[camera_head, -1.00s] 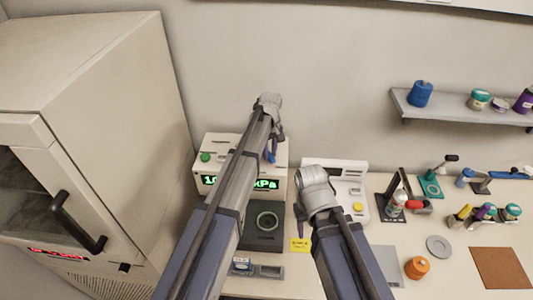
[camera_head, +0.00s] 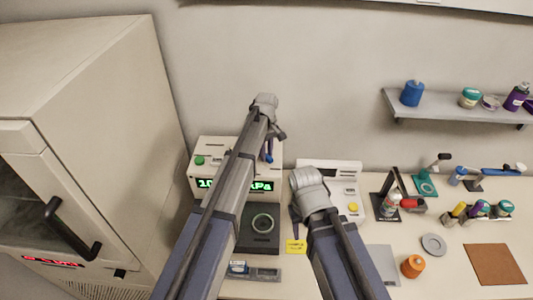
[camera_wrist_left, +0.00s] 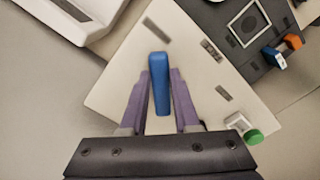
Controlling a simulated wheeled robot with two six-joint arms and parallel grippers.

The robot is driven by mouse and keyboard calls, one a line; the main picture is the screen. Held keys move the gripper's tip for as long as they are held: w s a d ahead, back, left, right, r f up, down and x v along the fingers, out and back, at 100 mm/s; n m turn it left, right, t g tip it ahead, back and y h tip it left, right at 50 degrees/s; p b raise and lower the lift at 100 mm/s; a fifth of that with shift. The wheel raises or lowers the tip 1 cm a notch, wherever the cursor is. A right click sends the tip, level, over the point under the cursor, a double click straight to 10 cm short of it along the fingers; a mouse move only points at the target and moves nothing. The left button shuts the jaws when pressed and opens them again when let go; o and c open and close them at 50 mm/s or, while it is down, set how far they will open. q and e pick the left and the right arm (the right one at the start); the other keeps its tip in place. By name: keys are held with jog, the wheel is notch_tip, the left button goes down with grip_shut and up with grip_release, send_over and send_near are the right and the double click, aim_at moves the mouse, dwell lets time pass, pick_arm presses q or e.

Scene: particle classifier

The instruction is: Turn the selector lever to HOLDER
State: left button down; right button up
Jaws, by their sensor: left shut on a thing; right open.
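The selector lever is a blue handle (camera_head: 268,157) on the top right part of a white box (camera_head: 208,184) with a green display. In the left wrist view the blue lever (camera_wrist_left: 159,85) stands between the purple fingers of my left gripper (camera_wrist_left: 159,95), which is shut on it. In the head view my left gripper (camera_head: 272,142) is partly hidden by its own arm. The lever's markings are too small to read, so its setting cannot be told. My right gripper (camera_head: 296,220) is open and empty, in front of a second white device (camera_head: 345,172).
A green button (camera_head: 199,160) sits on the box's left. A dark platform (camera_head: 258,242) with a ring stands in front, beside a yellow note (camera_head: 296,246). A large cabinet (camera_head: 90,110) stands left. Bottles and tools crowd the right; a shelf (camera_head: 440,108) hangs above.

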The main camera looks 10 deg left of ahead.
aim_at(267, 156)
pick_arm(q)
jog(key=c, duration=0.6)
grip_release()
jog(key=shift+c, duration=0.2)
notch_tip(267, 156, up, 8)
jog(key=p, duration=0.8)
jog(key=shift+f, duration=0.1)
jog(key=s+d+f+m+b, duration=0.1)
jog(key=s+f+m+b, duration=0.3)
jog(key=s, duration=0.6)
jog(key=s+f+m+b, duration=0.5)
jog(key=s+b, duration=0.1)
jog(key=s, duration=0.4)
jog(key=s+d+f+m+y+b, duration=0.1)
jog(key=s+f+m+b, duration=0.3)
jog(key=s, duration=0.7)
jog(key=shift+d+f+m+b, duration=0.3)
jog(key=shift+f+b, duration=0.25)
jog(key=shift+f, duration=0.3)
